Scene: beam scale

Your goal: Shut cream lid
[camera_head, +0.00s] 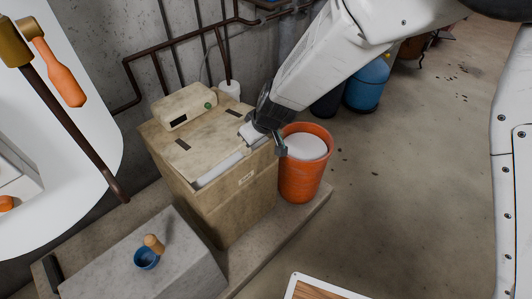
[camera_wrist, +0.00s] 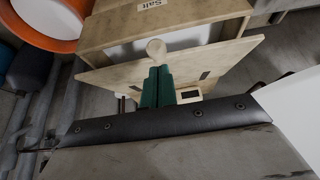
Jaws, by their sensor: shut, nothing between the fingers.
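The cream box (camera_head: 235,205) stands on a low concrete slab, with a "Salt" label on its front. Its cream lid (camera_head: 190,150) has two dark slots and appears to be partly open, with a white strip showing along the front edge. In the wrist view the lid (camera_wrist: 235,55) is tilted across the picture, with the box (camera_wrist: 110,30) beyond it. A pale round knob (camera_wrist: 156,47) is at the lid's edge. My gripper (camera_wrist: 158,72) is shut with its green fingers just before the knob; I cannot tell whether they touch. In the head view my wrist hides the lid's right end.
An orange bucket (camera_head: 299,182) with white contents stands close on the right. A cream device (camera_head: 184,107) sits behind the lid. Pipes run along the wall behind. The floor at right is open.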

